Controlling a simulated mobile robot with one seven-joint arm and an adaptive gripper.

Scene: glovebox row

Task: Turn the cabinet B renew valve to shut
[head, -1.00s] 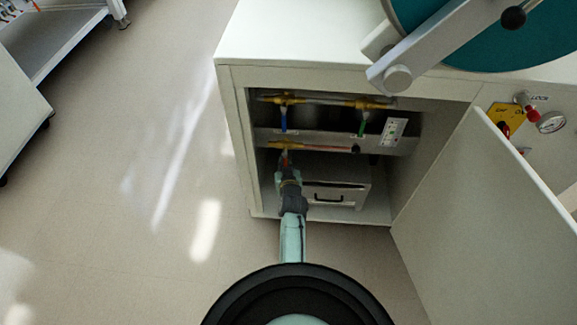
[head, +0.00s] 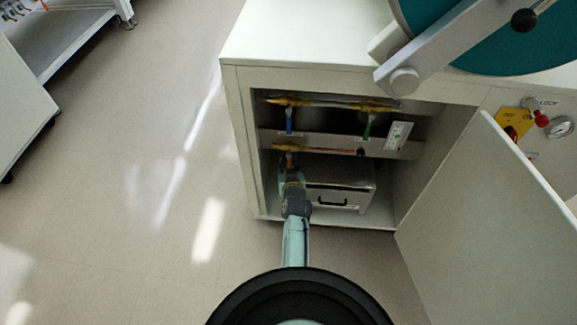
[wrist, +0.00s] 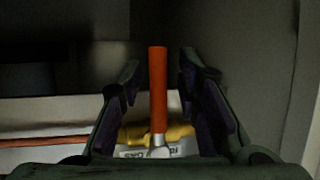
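The valve with the orange-red lever (wrist: 158,88) is close in front of my gripper (wrist: 162,92) in the wrist view. Its yellow body (wrist: 180,133) sits on a reddish pipe (wrist: 45,141), and the lever stands square to that pipe. My gripper is open, with one finger on each side of the lever and a visible gap on both sides. A label behind the valve is partly covered and not fully readable. In the head view my gripper (head: 291,172) is inside the open cabinet, just below the yellow valve body (head: 289,148); the lever is mostly hidden there.
Above are a blue-handled valve (head: 289,122) and a green-handled valve (head: 367,127). A metal box (head: 345,188) stands beside my gripper on the cabinet floor. The open cabinet door (head: 485,215) is at right. Floor (head: 130,215) at left is clear.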

